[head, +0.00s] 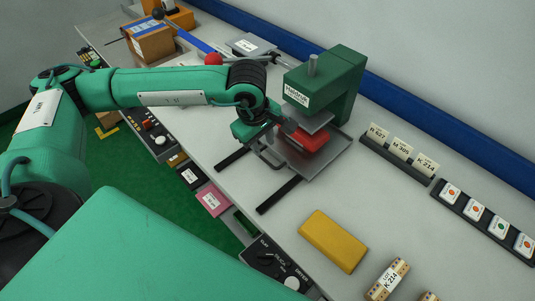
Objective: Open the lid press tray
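The lid press (345,80) is a green stand with a white label and a grey plate under its head. Its grey tray (327,157) lies beneath and in front of the plate, with a red block (309,138) on it. A bar handle (266,160) is on the tray's front-left side. Two dark rails (279,195) run out from the tray toward the table's front edge. My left gripper (268,138) is over the tray's left side, close to the handle. Its fingertips are hard to make out, and contact is unclear. My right gripper is out of view.
Card holders (398,158) and a dark rack (487,222) stand at the right. A blue rail (400,97) runs along the wall. The tabletop before the rails is clear.

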